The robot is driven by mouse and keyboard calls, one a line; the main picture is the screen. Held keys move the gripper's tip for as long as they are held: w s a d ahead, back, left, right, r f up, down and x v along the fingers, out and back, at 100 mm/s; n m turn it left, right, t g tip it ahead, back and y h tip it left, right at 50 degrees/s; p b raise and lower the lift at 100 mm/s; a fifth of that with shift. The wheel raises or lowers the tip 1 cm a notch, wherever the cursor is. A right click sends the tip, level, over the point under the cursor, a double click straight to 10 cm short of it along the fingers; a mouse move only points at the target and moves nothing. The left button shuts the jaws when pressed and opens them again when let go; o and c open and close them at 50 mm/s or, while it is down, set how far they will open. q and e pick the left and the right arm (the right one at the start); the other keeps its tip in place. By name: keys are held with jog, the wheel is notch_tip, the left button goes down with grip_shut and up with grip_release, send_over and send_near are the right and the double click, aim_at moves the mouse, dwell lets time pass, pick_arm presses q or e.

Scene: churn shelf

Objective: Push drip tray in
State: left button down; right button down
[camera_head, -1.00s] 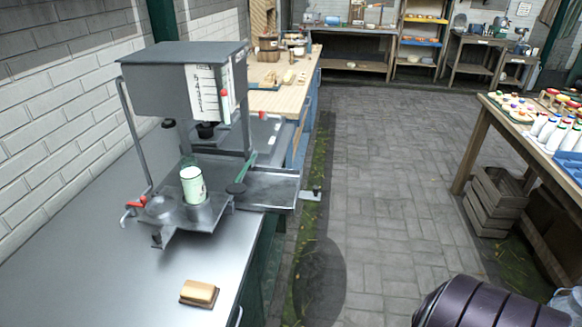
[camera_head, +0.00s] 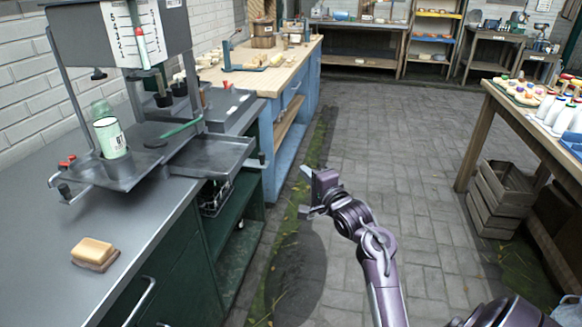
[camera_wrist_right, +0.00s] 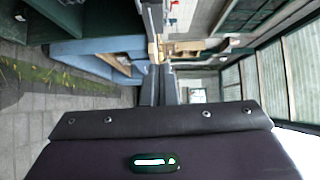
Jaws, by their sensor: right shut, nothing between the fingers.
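The drip tray (camera_head: 215,152) is a grey, shallow metal tray sticking out to the right of the machine (camera_head: 110,35) on the counter, past the counter's front edge. My right gripper (camera_head: 306,172) is in the air over the aisle, to the right of the tray and apart from it. In the right wrist view its two dark fingers (camera_wrist_right: 160,85) are together with nothing between them. My left gripper is not in view.
A green-and-white cup (camera_head: 110,138) stands on the machine's left platform. A sponge-like block (camera_head: 94,252) lies on the steel counter (camera_head: 45,220). A wooden-topped blue bench (camera_head: 275,75) stands beyond. The paved aisle (camera_head: 400,150) is free.

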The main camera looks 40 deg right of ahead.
aim_at(213, 160)
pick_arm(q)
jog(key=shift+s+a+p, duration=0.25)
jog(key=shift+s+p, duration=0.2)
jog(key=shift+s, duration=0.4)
pick_arm(e)
jog(key=w+a, duration=0.2)
jog(key=w, duration=0.9)
jog(key=shift+w+a, duration=0.25)
jog(key=shift+a, duration=0.1)
